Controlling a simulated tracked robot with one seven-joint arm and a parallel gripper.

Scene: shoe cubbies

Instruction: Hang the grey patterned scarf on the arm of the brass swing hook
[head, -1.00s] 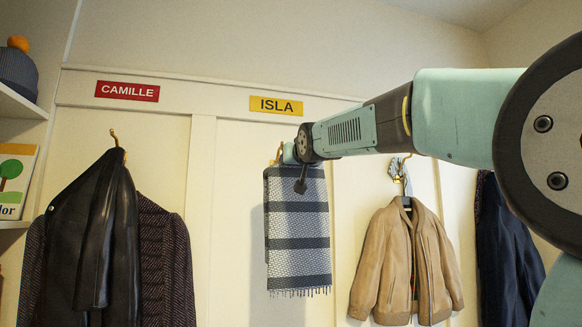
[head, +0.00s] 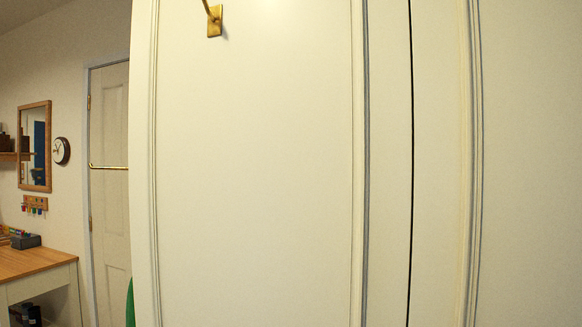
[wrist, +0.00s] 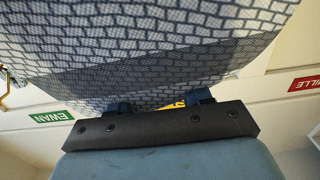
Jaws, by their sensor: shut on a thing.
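The grey patterned scarf (wrist: 150,45) fills the upper part of the wrist view, its brick-like dark and light pattern close to the camera. My gripper (wrist: 160,106) is shut on the scarf; the cloth hides most of the fingers. In the head view neither the scarf nor my gripper shows. A brass hook (head: 214,20) is fixed high on a cream panel in the head view. Its upper part is cut off by the top edge, so I cannot tell whether it is the swing hook.
The cream panel (head: 255,180) fills much of the head view. At left are a door (head: 108,120), mirror (head: 35,145), clock (head: 61,150) and wooden-topped table (head: 35,262). The wrist view shows a green EWAN sign (wrist: 52,117) and a partly cut-off red sign (wrist: 305,83).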

